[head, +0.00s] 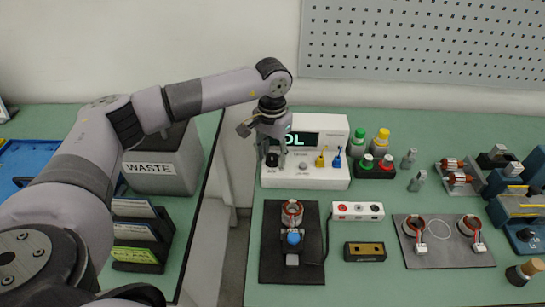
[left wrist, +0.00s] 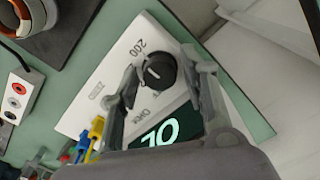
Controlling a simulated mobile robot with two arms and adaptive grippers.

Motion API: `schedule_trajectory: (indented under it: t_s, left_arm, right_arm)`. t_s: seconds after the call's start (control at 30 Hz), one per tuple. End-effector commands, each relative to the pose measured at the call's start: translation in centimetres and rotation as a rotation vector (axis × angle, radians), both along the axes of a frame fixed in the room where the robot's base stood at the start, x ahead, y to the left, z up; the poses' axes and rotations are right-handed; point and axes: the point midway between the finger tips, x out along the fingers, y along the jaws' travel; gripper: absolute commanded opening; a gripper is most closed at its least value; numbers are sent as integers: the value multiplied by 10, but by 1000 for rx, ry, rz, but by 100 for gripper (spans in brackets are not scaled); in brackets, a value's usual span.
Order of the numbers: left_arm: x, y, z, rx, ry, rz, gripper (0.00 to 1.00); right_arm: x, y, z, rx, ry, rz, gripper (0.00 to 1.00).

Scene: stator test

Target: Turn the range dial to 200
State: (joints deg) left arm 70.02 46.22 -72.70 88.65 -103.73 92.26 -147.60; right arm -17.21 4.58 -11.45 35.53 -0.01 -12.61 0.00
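The test meter (head: 333,171) is a white box with a lit display reading "OL" (head: 307,138) on the green bench. Its black range dial (head: 272,159) is at the left of the front panel, partly covered by my left gripper (head: 262,141). In the left wrist view the round dial (left wrist: 158,71) lies between the two grey fingertips of my left gripper (left wrist: 159,58). The fingers are open, with gaps to the dial visible. My right gripper is not in view.
Yellow and blue plugs (head: 328,158) sit in the meter's right side. A stator on a black mat (head: 270,236) and a white socket strip (head: 358,211) are in front. A grey WASTE bin (head: 170,160) stands left, across a gap between benches.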

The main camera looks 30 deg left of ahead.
Motion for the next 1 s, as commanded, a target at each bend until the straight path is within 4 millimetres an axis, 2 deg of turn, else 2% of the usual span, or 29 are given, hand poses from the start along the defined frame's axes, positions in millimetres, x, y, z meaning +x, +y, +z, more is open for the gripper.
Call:
schedule_trajectory:
  t_s: [0.37,0.77,1.0]
  left_arm:
    - [0,0,3,0,-1,1,45]
    - [1,0,57,0,-3,1,45]
    - [0,0,60,-1,0,2,45]
  right_arm:
    - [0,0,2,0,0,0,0]
    - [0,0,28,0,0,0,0]
    - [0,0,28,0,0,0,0]
